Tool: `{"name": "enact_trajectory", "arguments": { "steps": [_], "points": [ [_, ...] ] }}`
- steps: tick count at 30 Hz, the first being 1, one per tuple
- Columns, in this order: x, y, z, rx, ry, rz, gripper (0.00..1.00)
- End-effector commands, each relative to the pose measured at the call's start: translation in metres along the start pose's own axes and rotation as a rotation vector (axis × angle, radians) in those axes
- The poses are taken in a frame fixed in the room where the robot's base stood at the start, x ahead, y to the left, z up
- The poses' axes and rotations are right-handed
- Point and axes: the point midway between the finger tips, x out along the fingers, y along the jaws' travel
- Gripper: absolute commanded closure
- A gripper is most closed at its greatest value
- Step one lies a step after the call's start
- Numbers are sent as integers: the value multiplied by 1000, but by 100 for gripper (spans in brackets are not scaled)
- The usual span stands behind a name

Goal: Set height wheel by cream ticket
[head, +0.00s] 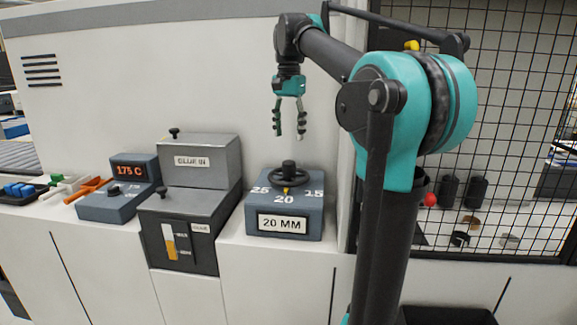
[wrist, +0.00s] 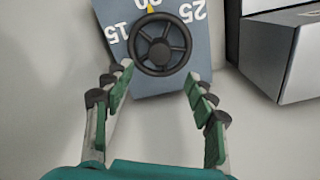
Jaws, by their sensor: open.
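The height wheel (head: 288,178) is a black handwheel on top of a blue-grey box (head: 260,212). The box top is marked 25, 20 and 15, with a yellow pointer at 20, and its front plate reads 20 MM. In the wrist view the wheel (wrist: 160,44) lies just beyond the fingertips, between their lines. My gripper (head: 289,135) hangs above the wheel, pointing down, open and empty; its fingers also show in the wrist view (wrist: 158,75). I cannot make out a cream ticket in either view.
Left of the wheel box stands a grey glue unit (head: 199,160) with black knobs and a level gauge. Further left are a 175 C control box (head: 118,190) and trays with coloured pieces. A black mesh fence (head: 500,130) stands at the right.

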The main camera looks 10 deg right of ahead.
Motion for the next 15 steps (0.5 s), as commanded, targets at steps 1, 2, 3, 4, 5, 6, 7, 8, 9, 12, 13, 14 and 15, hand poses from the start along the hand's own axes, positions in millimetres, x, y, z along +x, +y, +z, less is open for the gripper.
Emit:
{"name": "enact_trajectory", "arguments": {
  "steps": [1,2,3,4,5,6,7,8,9,12,13,14,15],
  "points": [
    [11,0,0,0,0,0,44],
    [17,0,0,0,0,0,44],
    [25,0,0,0,0,0,44],
    [31,0,0,0,0,0,44],
    [37,0,0,0,0,0,44],
    [45,0,0,0,0,0,44],
    [51,0,0,0,0,0,44],
    [56,0,0,0,0,0,44],
    [64,0,0,0,0,0,44],
    [81,0,0,0,0,0,44],
    [86,0,0,0,0,0,44],
    [90,0,0,0,0,0,44],
    [95,0,0,0,0,0,44]
  ]
}}
